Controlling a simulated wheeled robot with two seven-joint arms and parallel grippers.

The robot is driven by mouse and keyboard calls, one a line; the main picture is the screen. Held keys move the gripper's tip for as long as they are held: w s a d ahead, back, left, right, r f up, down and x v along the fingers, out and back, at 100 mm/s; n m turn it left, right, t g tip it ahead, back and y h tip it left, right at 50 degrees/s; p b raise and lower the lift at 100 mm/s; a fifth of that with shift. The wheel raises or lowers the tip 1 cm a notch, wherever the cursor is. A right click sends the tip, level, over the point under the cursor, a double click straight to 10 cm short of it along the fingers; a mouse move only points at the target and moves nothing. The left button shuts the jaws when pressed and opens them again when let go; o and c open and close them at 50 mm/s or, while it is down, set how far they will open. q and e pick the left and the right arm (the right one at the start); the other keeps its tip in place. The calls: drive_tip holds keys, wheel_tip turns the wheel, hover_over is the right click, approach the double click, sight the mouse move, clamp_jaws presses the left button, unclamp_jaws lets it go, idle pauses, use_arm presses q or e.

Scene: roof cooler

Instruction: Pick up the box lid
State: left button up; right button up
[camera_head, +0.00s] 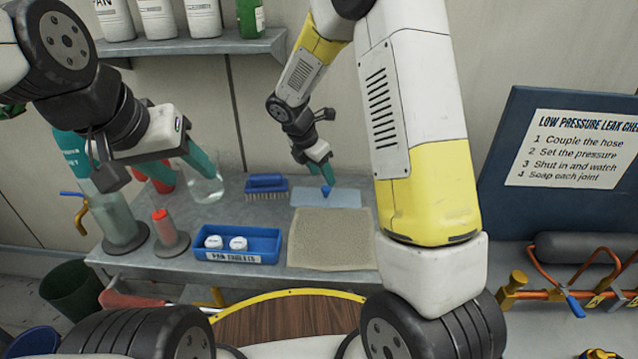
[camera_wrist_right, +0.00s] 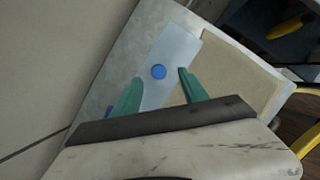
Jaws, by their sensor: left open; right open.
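The box lid (camera_head: 345,198) is a flat, pale blue translucent plate with a small round blue knob (camera_wrist_right: 158,72). It lies on the grey bench behind the tan mat, and it also shows in the right wrist view (camera_wrist_right: 182,55). My right gripper (camera_head: 318,168) is open just above the lid. In the right wrist view its teal fingers (camera_wrist_right: 160,77) appear on either side of the knob; I cannot tell whether they touch it. My left gripper (camera_head: 155,170) is open and empty, high over the left of the bench.
A blue tray (camera_head: 268,257) labelled for pan tablets holds two white round pieces. A tan mat (camera_head: 335,240), a blue brush (camera_head: 266,186), a clear beaker (camera_head: 205,180) and a red-topped item (camera_head: 165,230) stand nearby. A bottle shelf (camera_head: 190,46) hangs above. Copper pipework (camera_head: 565,285) is right.

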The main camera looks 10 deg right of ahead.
sight(326, 187)
drive_tip(key=x, duration=0.5)
drive_tip(key=shift+w+a+f, duration=0.1)
drive_tip(key=shift+a+f, duration=0.1)
drive_tip(key=shift+f, duration=0.15)
clamp_jaws()
